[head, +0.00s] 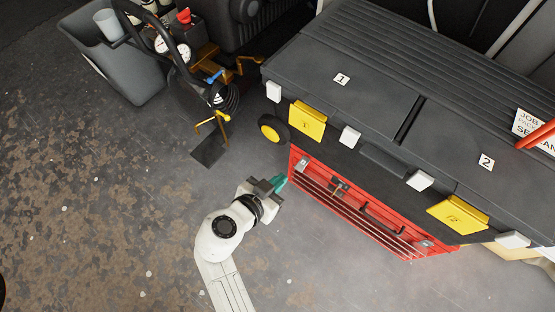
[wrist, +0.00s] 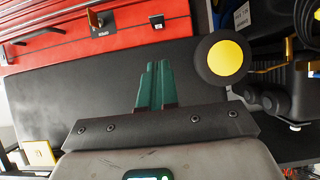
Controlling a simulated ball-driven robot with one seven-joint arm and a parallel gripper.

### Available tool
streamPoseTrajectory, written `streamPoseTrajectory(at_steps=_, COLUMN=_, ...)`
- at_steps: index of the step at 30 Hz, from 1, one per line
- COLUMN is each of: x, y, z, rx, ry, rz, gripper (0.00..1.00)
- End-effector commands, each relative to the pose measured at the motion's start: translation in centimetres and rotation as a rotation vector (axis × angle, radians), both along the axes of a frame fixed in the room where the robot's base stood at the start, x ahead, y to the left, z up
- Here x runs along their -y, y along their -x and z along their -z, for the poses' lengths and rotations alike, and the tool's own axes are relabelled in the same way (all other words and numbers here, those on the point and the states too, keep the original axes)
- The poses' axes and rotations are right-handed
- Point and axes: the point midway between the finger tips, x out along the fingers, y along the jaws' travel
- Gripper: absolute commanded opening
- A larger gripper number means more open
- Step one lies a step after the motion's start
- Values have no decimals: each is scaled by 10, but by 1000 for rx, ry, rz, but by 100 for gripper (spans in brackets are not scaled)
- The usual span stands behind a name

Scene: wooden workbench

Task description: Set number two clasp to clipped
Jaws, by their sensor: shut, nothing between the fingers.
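The number two clasp (head: 459,214) is a yellow plate on the front edge of a black lid, below the label 2 (head: 486,162). I cannot tell whether it is clipped. The similar number one clasp (head: 308,121) sits farther left, below the label 1 (head: 341,79). My gripper (head: 278,183) is near the left end of the red chest front, well to the left of the number two clasp. In the wrist view its green fingers (wrist: 156,85) are together and hold nothing. I cannot make out the number two clasp in the wrist view.
The red front (head: 350,205) has metal rails and hangs below the black lid (head: 340,60). White blocks (head: 420,180) line the lid's edge. A yellow-hubbed wheel (head: 273,130) is beside the chest; a gauge machine (head: 172,45) stands at upper left. The floor at lower left is clear.

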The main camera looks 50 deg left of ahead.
Motion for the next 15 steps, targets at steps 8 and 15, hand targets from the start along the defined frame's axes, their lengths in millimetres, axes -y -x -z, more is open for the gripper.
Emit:
streamPoseTrajectory(at_steps=8, x=-12, y=-48, z=31, rx=2, ry=0, rz=2, gripper=0)
streamPoseTrajectory(at_steps=15, x=-16, y=-66, z=62, rx=-1, ry=1, rz=0, gripper=0)
